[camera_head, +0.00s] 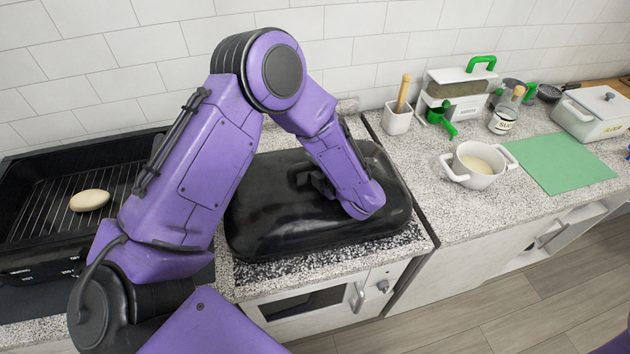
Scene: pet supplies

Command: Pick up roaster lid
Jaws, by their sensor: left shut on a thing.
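The roaster lid (265,213) is a large, glossy black cover on the speckled counter, in the middle of the camera_head view. My left arm reaches over it from the left. My left gripper (318,184) is at the top middle of the lid, shut on it, probably at its handle; the fingers are dark and mostly hidden by my wrist. The lid looks low, at about counter height; I cannot tell whether a roaster base is under it. My right gripper is not in view.
A black oven tray with a wire rack (40,215) and a pale oval loaf (89,200) is at the left. At the right are a white pot (478,168), a green mat (555,162), a utensil holder (397,120), a jar (503,120) and a white lidded dish (595,112).

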